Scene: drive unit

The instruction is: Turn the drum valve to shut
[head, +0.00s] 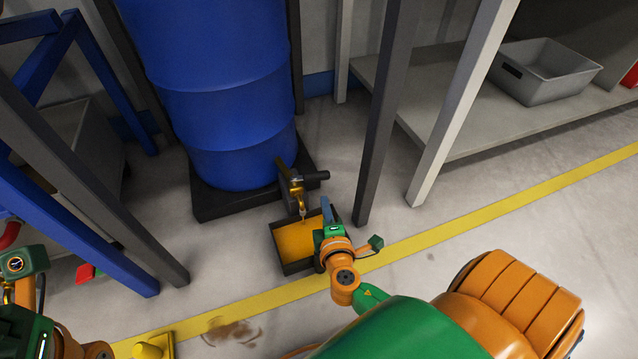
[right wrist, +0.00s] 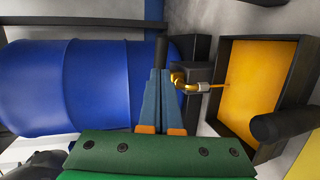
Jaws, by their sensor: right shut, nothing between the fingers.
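A blue drum (head: 225,95) has a brass valve (head: 296,188) low on its front. The valve's black lever (head: 317,176) sticks out sideways to the right, across the downward spout. A thin yellow stream or drip shows under the spout in the right wrist view (right wrist: 220,86). My right gripper (head: 325,205) is shut and empty, its blue fingers just below the lever. In the right wrist view the fingertips (right wrist: 158,74) are close to the lever (right wrist: 162,50); I cannot tell whether they touch. My left arm is at the lower left; its fingers are not visible.
A dark tray (head: 283,268) with yellow liquid stands below the spout. A dark post (head: 381,120) rises right of the valve, beside a shelf with a grey bin (head: 545,72). A blue frame (head: 100,240) stands left. Open floor with a yellow line (head: 450,228) lies in front.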

